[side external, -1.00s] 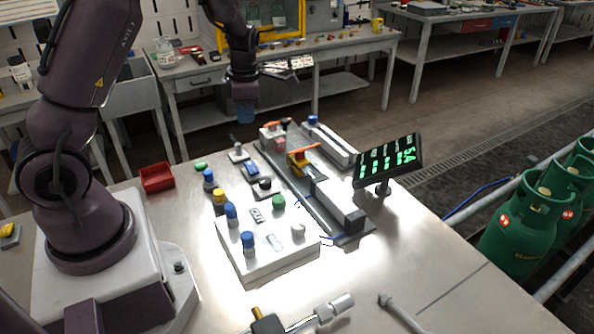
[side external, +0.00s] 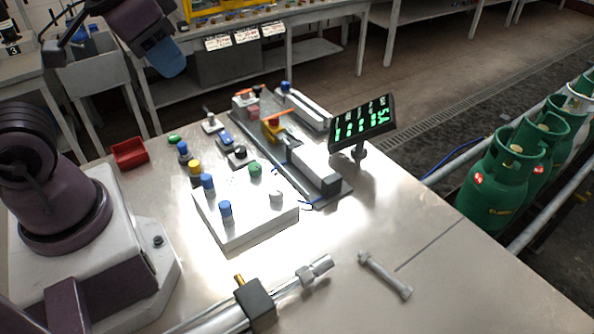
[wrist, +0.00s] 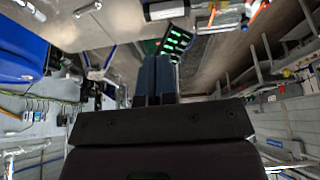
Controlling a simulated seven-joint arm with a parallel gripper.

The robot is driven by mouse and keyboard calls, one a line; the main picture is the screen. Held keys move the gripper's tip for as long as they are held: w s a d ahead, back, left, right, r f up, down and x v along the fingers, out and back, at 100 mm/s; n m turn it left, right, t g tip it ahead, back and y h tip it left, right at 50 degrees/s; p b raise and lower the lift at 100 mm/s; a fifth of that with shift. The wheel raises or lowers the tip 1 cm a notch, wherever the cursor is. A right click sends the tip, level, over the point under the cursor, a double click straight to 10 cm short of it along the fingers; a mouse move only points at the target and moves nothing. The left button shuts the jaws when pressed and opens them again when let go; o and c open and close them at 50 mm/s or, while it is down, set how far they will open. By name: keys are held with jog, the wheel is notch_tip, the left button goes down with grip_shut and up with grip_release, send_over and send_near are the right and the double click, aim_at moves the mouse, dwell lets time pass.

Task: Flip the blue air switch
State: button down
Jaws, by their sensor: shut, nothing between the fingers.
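A small blue switch block (side external: 225,138) sits on the table between a grey-white switch and a black one. Blue knobs stand on the white control box (side external: 250,226), one at its front left (side external: 225,211) and one behind it (side external: 207,184). Another blue-topped knob (side external: 183,151) stands behind the box. I cannot tell for sure which is the air switch. My gripper (side external: 170,62) is high above the table's back left, apart from all of these. Its blue fingers are together and empty, as the wrist view (wrist: 155,75) also shows.
A display with green digits (side external: 362,122) stands right of a rail with a grey block (side external: 315,172). A red tray (side external: 130,153) lies at the left edge. A metal cylinder (side external: 290,285) and a grey rod (side external: 385,275) lie in front. The right front of the table is clear.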

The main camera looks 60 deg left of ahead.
jog(key=c, duration=1.7)
grip_release()
jog(key=shift+s+d+r+t, duration=0.2)
jog(key=shift+d+r+t, duration=0.1)
jog(key=shift+r, duration=0.2)
jog(key=shift+c, duration=0.2)
jog(key=o, duration=0.3)
jog(key=shift+d+r, duration=0.1)
jog(key=o, duration=0.6)
jog(key=f, duration=0.1)
jog(key=g, duration=0.1)
jog(key=f, duration=0.1)
jog(key=shift+w+d+f+m+g, duration=0.25)
jog(key=shift+w+f+m+g, duration=0.05)
jog(key=shift+w+f, duration=0.1)
jog(key=shift+c, duration=0.2)
jog(key=n+g+y, duration=0.4)
jog(key=n+y, duration=0.1)
jog(key=n, duration=1.3)
send_near(226, 137)
jog(key=x, duration=0.8)
jog(key=shift+a+f, duration=0.1)
jog(key=shift+f, duration=0.1)
